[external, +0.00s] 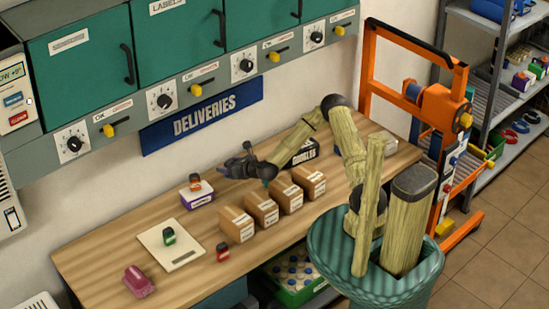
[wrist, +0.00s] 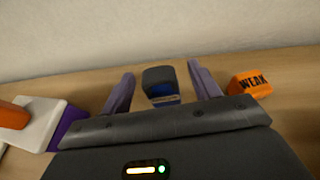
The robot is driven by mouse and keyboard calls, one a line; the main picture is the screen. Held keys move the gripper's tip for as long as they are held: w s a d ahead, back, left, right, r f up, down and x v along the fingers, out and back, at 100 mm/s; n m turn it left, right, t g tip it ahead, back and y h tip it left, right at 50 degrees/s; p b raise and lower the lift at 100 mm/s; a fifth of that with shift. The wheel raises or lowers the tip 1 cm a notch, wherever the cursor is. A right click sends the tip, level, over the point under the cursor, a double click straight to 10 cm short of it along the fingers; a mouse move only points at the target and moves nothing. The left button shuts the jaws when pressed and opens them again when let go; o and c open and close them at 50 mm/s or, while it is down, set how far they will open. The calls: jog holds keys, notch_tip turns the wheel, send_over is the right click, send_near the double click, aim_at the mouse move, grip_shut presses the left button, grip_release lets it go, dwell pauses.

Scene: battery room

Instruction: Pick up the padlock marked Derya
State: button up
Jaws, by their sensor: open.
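My gripper (external: 238,163) is over the back of the wooden table, near the wall; its fingers are apart in the wrist view (wrist: 161,76). A small block with a dark grey top and a blue band (wrist: 161,84) stands between and beyond the fingers, with gaps on both sides. It may be a padlock; the gripper hides it in the external view. Padlock-like pieces elsewhere are an orange-red one (external: 195,181) on a white and purple box (external: 199,195), a green one (external: 168,236) on a pale board (external: 185,253), and a red one (external: 222,252). I cannot read Derya anywhere.
An orange block marked WEAK (wrist: 249,83) lies close right of the fingers. Several brown cartons (external: 236,225) stand in a row in front of my gripper. A black box (external: 304,152) is to its right. A maroon object (external: 138,281) lies at the table's front left.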

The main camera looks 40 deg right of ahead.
jog(key=shift+x, duration=1.1)
jog(key=c, duration=1.1)
